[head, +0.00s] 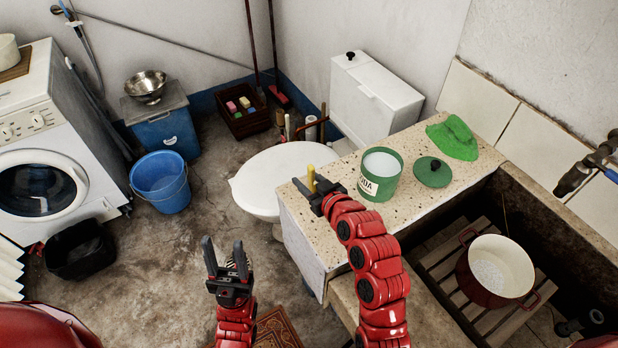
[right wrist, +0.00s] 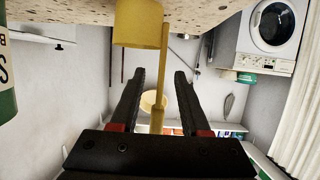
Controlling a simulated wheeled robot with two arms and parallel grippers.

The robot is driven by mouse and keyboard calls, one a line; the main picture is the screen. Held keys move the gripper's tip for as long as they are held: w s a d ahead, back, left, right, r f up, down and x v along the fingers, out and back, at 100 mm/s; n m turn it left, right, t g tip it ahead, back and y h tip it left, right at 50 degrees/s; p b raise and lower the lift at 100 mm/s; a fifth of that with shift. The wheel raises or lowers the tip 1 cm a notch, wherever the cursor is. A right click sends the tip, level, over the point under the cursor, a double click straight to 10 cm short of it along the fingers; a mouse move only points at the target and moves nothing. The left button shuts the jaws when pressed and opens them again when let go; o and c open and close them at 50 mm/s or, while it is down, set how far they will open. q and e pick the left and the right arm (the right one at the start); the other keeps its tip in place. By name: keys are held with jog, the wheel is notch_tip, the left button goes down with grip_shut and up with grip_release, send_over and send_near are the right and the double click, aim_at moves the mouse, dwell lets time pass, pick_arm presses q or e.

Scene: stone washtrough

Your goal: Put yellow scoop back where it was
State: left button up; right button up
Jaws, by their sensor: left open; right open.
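The yellow scoop (head: 311,177) is at the far left end of the speckled counter (head: 410,165). My right gripper (head: 318,192) is right at it, with its fingers open. In the right wrist view the scoop's cup (right wrist: 138,24) is by the counter surface, and its thin handle runs between the two open fingers (right wrist: 160,95), with clear gaps on both sides. The green-and-white soda tin (head: 381,174) stands open on the counter, with white contents. Its green lid (head: 433,172) lies to its right. My left gripper (head: 227,262) is open and empty over the floor.
A green cloth (head: 453,138) lies at the counter's back right. A stone trough with a wooden rack and a red pot (head: 495,271) is at right. A white toilet (head: 275,182) is behind the counter's left end. A blue bucket (head: 161,181) stands on the floor.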

jog(key=shift+r, duration=0.15)
jog(key=v, duration=0.6)
jog(key=shift+s+d+b, duration=0.1)
jog(key=shift+d+b, duration=0.05)
jog(key=shift+b, duration=0.25)
jog(key=shift+p+v, duration=2.8)
jog(key=shift+p, duration=0.6)
jog(key=shift+r, duration=0.15)
